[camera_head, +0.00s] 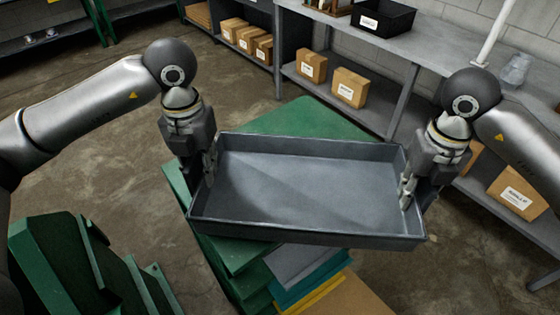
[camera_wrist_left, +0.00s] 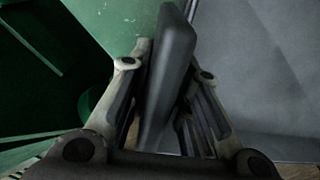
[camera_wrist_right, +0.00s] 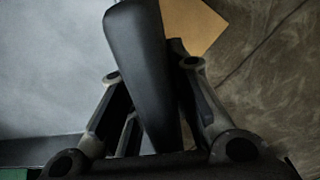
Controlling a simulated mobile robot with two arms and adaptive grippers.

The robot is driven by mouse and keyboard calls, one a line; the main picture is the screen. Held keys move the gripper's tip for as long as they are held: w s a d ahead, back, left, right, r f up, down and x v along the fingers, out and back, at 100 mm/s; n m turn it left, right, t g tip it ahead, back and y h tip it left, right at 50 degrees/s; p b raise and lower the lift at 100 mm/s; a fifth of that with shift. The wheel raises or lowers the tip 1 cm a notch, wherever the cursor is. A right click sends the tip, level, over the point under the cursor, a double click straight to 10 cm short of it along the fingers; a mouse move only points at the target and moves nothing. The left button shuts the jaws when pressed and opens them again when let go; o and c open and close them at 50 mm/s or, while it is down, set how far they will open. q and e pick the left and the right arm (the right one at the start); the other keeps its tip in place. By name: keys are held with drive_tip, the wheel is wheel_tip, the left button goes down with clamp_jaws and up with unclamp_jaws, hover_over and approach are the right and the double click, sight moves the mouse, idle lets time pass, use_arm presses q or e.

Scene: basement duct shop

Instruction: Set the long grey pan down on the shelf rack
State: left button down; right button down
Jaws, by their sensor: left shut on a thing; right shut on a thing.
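The long grey pan (camera_head: 305,185) is a shallow, empty rectangular tray in the middle of the head view, held roughly level. My left gripper (camera_head: 208,172) is shut on its left end wall, and my right gripper (camera_head: 408,188) is shut on its right end wall. In the left wrist view the pan's wall (camera_wrist_left: 170,70) stands between the fingers. In the right wrist view its wall (camera_wrist_right: 142,70) is also between the fingers. A grey shelf rack (camera_head: 360,115) with an upper and a lower shelf stands along the wall behind the pan.
A green stack (camera_head: 300,120) is under and behind the pan; contact is unclear. Green pieces (camera_head: 70,260) lie at lower left. Cardboard boxes (camera_head: 350,88) sit on the rack's lower shelf. A black bin (camera_head: 383,18) and a glass jar (camera_head: 515,70) stand on top. Floor (camera_head: 100,110) is open at left.

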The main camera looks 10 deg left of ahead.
use_arm(q)
drive_tip(key=shift+f+b, duration=0.35)
drive_tip(key=shift+f, duration=0.15)
use_arm(e)
drive_tip(key=shift+f, duration=0.5)
use_arm(q)
drive_tip(key=c, duration=1.8)
unclamp_jaws()
use_arm(e)
drive_tip(key=c, duration=1.8)
unclamp_jaws()
drive_tip(key=shift+f, duration=0.1)
use_arm(q)
drive_tip(key=o, duration=0.5)
drive_tip(key=shift+c, duration=0.2)
use_arm(e)
drive_tip(key=o, duration=0.5)
drive_tip(key=shift+c, duration=0.2)
use_arm(q)
drive_tip(key=shift+r, duration=0.1)
wheel_tip(320, 180, up, 12)
drive_tip(key=shift+f, duration=0.15)
use_arm(e)
wheel_tip(320, 180, up, 12)
drive_tip(key=shift+r, duration=0.1)
